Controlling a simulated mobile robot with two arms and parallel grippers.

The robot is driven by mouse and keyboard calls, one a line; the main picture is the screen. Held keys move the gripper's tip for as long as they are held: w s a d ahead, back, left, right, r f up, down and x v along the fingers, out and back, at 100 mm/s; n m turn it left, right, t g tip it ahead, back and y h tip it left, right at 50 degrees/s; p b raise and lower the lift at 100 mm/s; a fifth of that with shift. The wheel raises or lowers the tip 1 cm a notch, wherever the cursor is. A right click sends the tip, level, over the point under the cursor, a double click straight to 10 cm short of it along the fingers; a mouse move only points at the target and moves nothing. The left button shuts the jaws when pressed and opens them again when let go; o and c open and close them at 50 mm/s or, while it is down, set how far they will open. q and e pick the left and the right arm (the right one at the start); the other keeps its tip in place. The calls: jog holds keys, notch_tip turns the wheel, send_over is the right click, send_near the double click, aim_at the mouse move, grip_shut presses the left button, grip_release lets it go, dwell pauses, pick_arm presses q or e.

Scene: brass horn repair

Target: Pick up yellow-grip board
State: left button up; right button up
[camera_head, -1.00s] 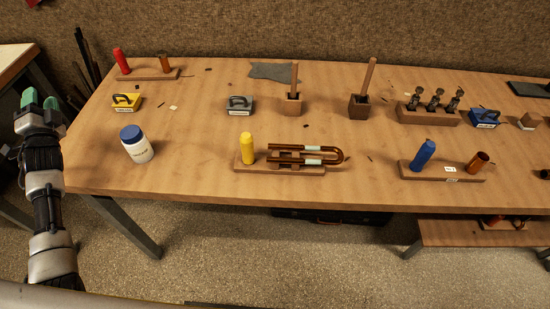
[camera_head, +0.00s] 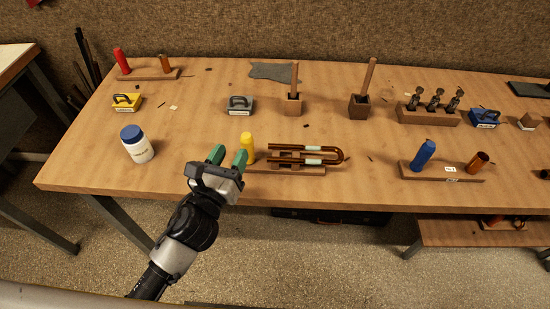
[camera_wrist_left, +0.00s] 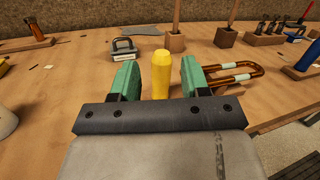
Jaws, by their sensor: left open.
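The yellow-grip board (camera_head: 286,170) lies near the front edge of the table. Its yellow grip (camera_head: 248,146) stands upright at the left end, and a copper U-shaped tube (camera_head: 330,155) rests on the board to the right. My left gripper (camera_head: 227,155) is open and empty, just in front and left of the yellow grip in the head view. In the left wrist view the yellow grip (camera_wrist_left: 161,75) stands beyond and between the two green fingertips (camera_wrist_left: 158,78). The fingers hide the board's left end. My right gripper is not in view.
A white jar with a blue lid (camera_head: 137,144) stands left of my gripper. A blue-grip board (camera_head: 440,173) lies to the right. A grey block with a handle (camera_head: 240,106) and wooden holders (camera_head: 293,105) stand behind. Bare tabletop lies between them.

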aim_at(250, 140)
pick_arm(q)
jog(key=s+f, duration=0.1)
jog(key=s+f+y, duration=0.1)
jog(key=f, duration=0.1)
jog(key=shift+m, duration=0.4)
jog(key=shift+w+d+f+g, duration=0.1)
jog(key=shift+w+f+g, duration=0.1)
jog(key=shift+w+g, duration=0.1)
jog(key=x, duration=0.5)
jog(key=shift+w+f, duration=0.1)
jog(key=shift+w, duration=0.25)
jog(key=w, duration=0.1)
jog(key=w+d, duration=0.1)
jog(key=w, duration=0.1)
jog(key=w+f, duration=0.1)
jog(key=w, duration=0.1)
jog(key=shift+d+f, duration=0.1)
jog(key=shift+d, duration=0.2)
grip_shut()
